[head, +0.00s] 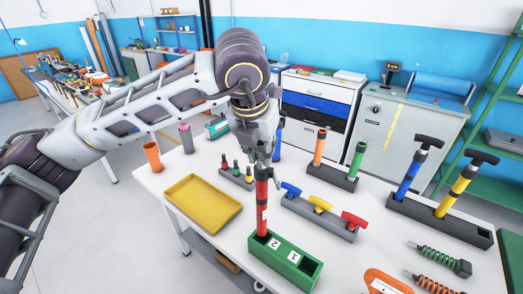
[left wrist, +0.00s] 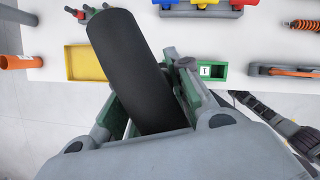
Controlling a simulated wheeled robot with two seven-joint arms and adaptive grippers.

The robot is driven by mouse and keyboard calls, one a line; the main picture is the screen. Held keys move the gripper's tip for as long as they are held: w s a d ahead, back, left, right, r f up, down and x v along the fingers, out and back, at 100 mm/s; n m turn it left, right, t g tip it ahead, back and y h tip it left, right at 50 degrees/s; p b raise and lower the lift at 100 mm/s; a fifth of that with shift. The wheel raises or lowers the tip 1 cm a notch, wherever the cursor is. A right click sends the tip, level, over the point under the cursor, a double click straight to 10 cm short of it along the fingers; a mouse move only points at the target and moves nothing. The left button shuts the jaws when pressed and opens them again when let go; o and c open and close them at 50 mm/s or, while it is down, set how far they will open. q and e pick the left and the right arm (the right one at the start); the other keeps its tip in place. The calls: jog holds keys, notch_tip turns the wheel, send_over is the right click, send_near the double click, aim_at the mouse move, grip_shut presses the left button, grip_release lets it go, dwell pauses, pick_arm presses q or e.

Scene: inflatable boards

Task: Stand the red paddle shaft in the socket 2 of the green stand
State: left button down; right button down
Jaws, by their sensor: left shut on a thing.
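The red paddle shaft (head: 262,207) hangs upright with a black upper part, which fills the middle of the left wrist view (left wrist: 140,70). My left gripper (head: 262,160) is shut on its top end. The green stand (head: 284,263) is at the table's front, with white labels 2 and 1 on its side. The shaft's lower end is at the stand's left end, beside label 2; I cannot tell whether it is inside socket 2 or just above it. In the left wrist view the stand's label 1 end (left wrist: 212,71) shows empty, and the shaft hides the rest. My right gripper is out of view.
A yellow tray (head: 202,204) lies left of the stand. A grey rack with blue, yellow and red handles (head: 320,217) is close behind right. An orange cup (head: 153,156) stands at the table's left edge. Pumps (head: 440,213) stand at right.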

pick_arm(q)
jog(key=shift+b, duration=1.25)
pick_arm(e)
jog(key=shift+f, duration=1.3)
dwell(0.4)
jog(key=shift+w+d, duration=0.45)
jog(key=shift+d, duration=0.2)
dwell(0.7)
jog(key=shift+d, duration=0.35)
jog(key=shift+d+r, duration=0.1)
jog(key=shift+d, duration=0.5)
pick_arm(q)
jog(key=shift+f, duration=0.2)
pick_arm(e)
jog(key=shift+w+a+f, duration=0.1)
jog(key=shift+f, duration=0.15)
pick_arm(q)
jog(key=shift+f+b, duration=0.2)
jog(key=shift+b, duration=0.2)
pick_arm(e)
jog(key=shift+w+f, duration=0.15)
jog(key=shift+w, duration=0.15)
pick_arm(q)
jog(key=shift+f+b, duration=0.65)
jog(key=shift+f, duration=0.05)
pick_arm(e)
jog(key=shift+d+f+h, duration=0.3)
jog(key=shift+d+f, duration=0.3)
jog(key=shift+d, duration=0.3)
